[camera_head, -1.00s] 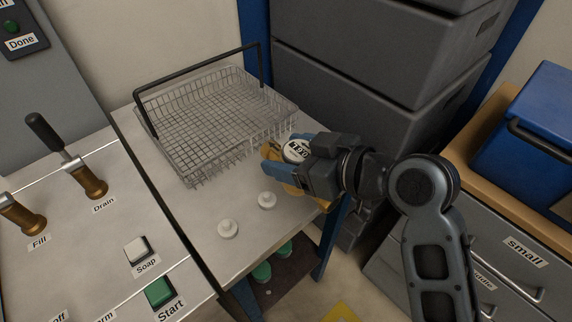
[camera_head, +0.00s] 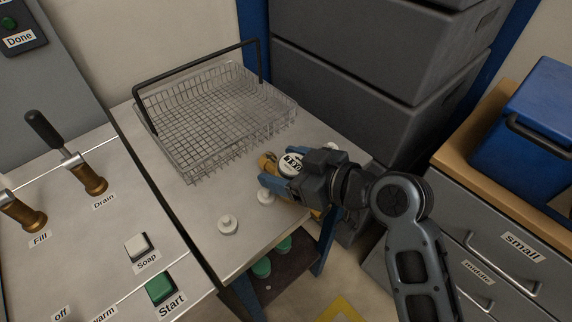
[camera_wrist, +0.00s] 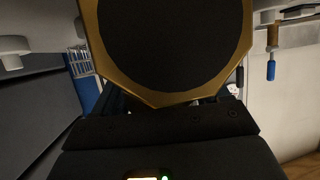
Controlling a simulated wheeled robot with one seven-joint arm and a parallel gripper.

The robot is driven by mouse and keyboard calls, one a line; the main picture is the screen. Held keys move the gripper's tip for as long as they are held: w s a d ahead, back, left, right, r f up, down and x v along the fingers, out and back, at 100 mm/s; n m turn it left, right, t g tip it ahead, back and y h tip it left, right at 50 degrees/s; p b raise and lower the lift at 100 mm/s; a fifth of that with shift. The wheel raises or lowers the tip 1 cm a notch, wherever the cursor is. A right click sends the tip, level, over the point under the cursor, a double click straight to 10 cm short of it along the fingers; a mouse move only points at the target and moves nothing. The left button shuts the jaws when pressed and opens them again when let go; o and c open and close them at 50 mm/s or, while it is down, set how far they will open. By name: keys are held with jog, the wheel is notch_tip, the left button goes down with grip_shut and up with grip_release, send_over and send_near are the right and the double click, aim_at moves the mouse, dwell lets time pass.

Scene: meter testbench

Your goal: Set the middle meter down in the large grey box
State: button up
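A brass-coloured meter with a white, printed round face (camera_head: 291,163) is held in my gripper (camera_head: 283,180) above the right end of the metal table. My gripper's blue finger lies along the meter's near side. The rest of the grip is partly hidden by the wrist. In the wrist view, a brass ring with a dark round centre (camera_wrist: 172,40) fills the upper middle, close to the camera. Large dark grey boxes (camera_head: 345,90) are stacked behind and to the right of my gripper. Their insides do not show.
A wire basket (camera_head: 215,120) with a black handle stands empty at the table's back. White round fittings (camera_head: 228,225) stand on the table (camera_head: 205,262), close to the gripper. A blue box (camera_head: 530,130) sits on the drawer cabinet (camera_head: 490,240) at right.

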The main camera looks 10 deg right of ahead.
jog(key=o, duration=0.3)
jog(key=shift+r, duration=0.25)
jog(key=b+v, duration=0.1)
jog(key=v, duration=1.1)
